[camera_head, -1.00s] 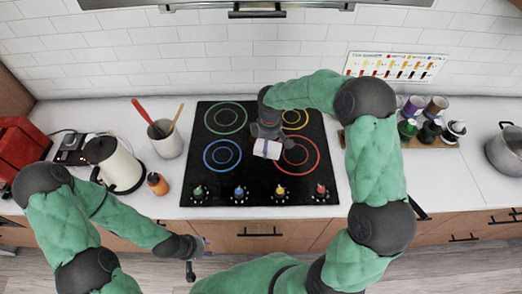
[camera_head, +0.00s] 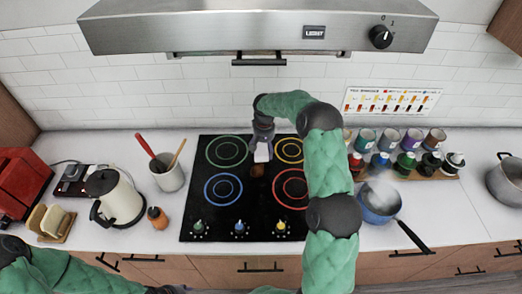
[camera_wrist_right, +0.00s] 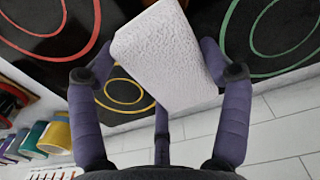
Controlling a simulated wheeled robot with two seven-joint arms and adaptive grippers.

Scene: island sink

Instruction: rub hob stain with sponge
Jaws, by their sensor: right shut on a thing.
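The black glass hob (camera_head: 262,215) with coloured rings lies on the white counter. A brown stain (camera_head: 257,170) shows near its middle, between the rings. The white sponge (camera_head: 262,153) is held just behind the stain, toward the wall. It also shows as a pale rough block in the right wrist view (camera_wrist_right: 165,55). My right gripper (camera_head: 262,138) is shut on the sponge, its fingers around it. Whether the sponge touches the glass is unclear. My left arm is low at the left; its gripper is cut off by the bottom edge.
Knobs (camera_head: 240,228) line the hob's front edge. A utensil pot (camera_head: 168,174), a kettle (camera_head: 118,196) and an orange-brown shaker (camera_head: 157,217) stand left. A blue pan (camera_head: 380,202) and a rack of jars (camera_head: 420,168) are right. The range hood (camera_head: 260,28) hangs above.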

